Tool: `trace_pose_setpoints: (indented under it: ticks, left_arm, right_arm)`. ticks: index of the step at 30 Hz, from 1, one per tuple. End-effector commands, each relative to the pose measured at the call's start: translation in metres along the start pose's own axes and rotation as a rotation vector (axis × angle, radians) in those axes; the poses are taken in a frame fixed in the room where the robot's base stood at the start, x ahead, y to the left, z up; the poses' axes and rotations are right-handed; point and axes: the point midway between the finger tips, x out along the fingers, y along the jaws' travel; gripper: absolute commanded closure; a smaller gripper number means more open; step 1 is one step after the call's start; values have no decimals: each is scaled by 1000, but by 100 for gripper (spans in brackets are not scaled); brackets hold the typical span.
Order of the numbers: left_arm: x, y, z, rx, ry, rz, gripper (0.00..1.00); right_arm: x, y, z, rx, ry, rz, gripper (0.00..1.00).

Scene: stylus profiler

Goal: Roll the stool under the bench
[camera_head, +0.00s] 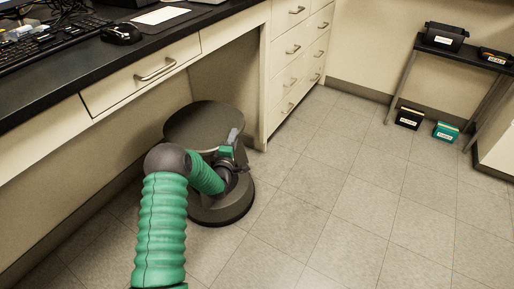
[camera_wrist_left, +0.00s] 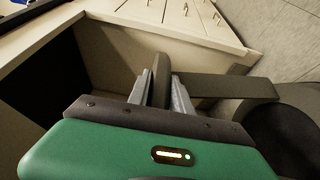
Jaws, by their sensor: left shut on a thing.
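The stool has a dark round seat (camera_head: 200,122) and a wide dark round base (camera_head: 228,210) on the floor. It stands upright at the mouth of the knee space below the bench (camera_head: 190,37), its base out on the open tiles. My left gripper (camera_head: 235,140) is at the seat's right side, shut on the stool. In the left wrist view my left gripper (camera_wrist_left: 162,90) has a dark upright part of the stool (camera_wrist_left: 160,76) between its two grey fingers. My left arm hides part of the stool's middle. My right gripper is not in view.
A drawer column (camera_head: 292,60) borders the knee space on the right, close to the stool. A small side table (camera_head: 470,52) stands far right with boxes below. The floor between is clear.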

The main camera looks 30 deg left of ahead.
Motion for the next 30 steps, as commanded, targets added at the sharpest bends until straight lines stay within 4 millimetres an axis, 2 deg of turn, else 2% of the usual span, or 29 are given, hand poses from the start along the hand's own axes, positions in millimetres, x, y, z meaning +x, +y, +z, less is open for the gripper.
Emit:
trace_pose_setpoints:
  ticks: [1,3,7,12,18,29,30]
  left_arm:
    - [4,-6,-19,1,10,-8,100]
    - [12,-7,-37,1,9,-9,100]
    - [24,-7,-65,0,7,-9,100]
    - [34,-7,-88,0,5,-10,100]
    - [39,-6,-100,-1,2,-11,100]
    - [41,-4,-103,0,5,-9,100]
    - [41,-4,-103,1,5,-8,71]
  right_arm:
    - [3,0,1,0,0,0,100]
    - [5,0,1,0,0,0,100]
    - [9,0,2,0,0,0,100]
    - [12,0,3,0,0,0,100]
    - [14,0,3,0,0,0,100]
    - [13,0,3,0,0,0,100]
    - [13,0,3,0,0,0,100]
